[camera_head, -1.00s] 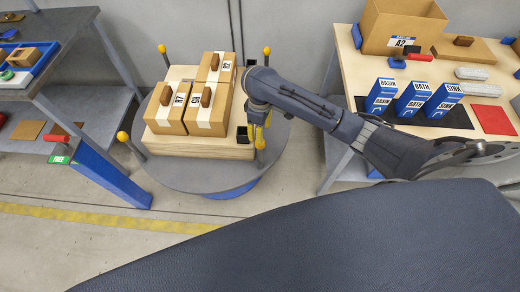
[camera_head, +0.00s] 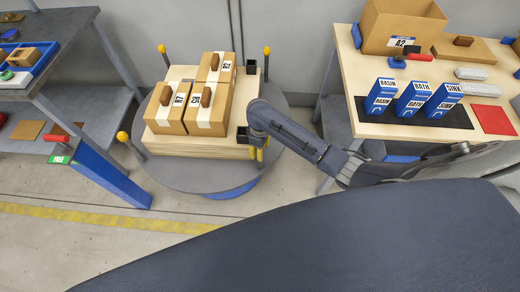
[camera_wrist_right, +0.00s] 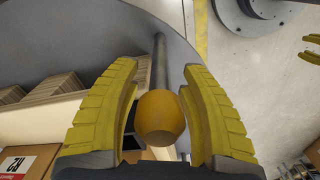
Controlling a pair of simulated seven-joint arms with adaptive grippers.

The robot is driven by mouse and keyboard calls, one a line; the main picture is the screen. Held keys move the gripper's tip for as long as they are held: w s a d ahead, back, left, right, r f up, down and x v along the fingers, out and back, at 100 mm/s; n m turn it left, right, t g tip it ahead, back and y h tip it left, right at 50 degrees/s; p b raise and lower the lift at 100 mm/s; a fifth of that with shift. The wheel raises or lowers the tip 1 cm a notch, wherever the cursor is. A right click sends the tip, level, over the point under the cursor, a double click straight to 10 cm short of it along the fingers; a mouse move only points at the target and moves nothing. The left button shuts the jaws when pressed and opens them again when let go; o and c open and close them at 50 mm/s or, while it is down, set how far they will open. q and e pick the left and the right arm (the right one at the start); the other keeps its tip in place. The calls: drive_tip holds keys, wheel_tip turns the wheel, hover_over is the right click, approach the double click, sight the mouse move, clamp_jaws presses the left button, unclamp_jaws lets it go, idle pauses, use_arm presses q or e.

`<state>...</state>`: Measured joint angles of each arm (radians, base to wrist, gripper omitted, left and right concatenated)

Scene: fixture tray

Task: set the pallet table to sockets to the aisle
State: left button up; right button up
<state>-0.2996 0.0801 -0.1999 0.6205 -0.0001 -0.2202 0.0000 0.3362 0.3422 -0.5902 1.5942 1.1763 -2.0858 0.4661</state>
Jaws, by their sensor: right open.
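The pallet table is a round grey turntable (camera_head: 185,176) on a blue base, with upright posts topped by yellow knobs. A wooden pallet (camera_head: 200,148) on it bears three labelled cartons (camera_head: 213,95). Two black square sockets sit along the pallet's right side, one toward the back (camera_head: 251,67) and one toward the front (camera_head: 242,134). My right gripper (camera_head: 258,158) is at the turntable's right front. In the right wrist view its open fingers (camera_wrist_right: 160,112) stand either side of a post's yellow knob (camera_wrist_right: 160,118); I cannot tell contact. Yellow finger-like parts (camera_wrist_right: 311,48), possibly my left gripper, show at the right edge.
A grey shelf rack (camera_head: 75,55) with a blue leg stands at left. A workbench (camera_head: 365,70) at right holds a large carton (camera_head: 400,28), three blue boxes (camera_head: 413,98) and a red mat (camera_head: 492,119). A yellow floor line (camera_head: 100,217) crosses the clear floor in front.

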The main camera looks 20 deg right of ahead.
drive_tip(key=shift+f, duration=0.1)
drive_tip(key=shift+c, duration=0.2)
clamp_jaws()
idle(0.5)
